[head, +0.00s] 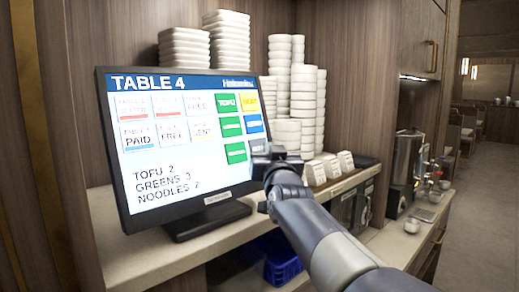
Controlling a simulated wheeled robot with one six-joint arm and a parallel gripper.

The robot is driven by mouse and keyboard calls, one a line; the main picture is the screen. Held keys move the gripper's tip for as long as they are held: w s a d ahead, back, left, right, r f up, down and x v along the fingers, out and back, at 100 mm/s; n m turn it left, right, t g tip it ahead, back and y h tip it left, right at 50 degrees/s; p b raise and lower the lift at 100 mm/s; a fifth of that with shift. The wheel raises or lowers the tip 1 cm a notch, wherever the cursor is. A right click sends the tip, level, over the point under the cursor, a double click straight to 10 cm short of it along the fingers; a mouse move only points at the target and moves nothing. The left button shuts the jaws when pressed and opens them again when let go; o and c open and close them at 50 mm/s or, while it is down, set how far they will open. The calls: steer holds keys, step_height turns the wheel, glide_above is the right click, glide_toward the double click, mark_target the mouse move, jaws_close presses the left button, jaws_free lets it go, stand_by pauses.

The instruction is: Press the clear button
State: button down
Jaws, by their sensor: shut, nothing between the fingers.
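A touch screen (185,190) headed "TABLE 4" stands on the counter at the left. It shows rows of white buttons, and to their right green, yellow and blue ones. Below the blue button (253,123) is a grey button (258,145), partly covered by my gripper; its label is too small to read. I cannot make out which button reads clear. The order lines at the lower left list tofu, greens and noodles. My gripper (262,161) is shut and empty, at the screen's lower right edge. I cannot tell whether it touches the screen.
Stacks of white bowls and dishes (303,100) stand behind and right of the screen. Small white containers (330,166) line the counter (100,225) beyond my gripper. A metal dispenser (406,165) and cups are further right. A blue crate (283,268) sits below the counter.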

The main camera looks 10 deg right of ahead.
steer(key=shift+w+a+f, duration=0.1)
steer(key=shift+w+a, duration=0.15)
steer(key=shift+w, duration=0.1)
steer(key=shift+w+a+f+p, duration=0.1)
steer(key=shift+w+a+p, duration=0.1)
steer(key=shift+w+p, duration=0.15)
stand_by(0.8)
steer(key=shift+s, duration=0.1)
steer(key=shift+s+d+r+b, duration=0.2)
steer(key=shift+s+d+b, duration=0.25)
steer(key=shift+s+b, duration=0.2)
stand_by(0.6)
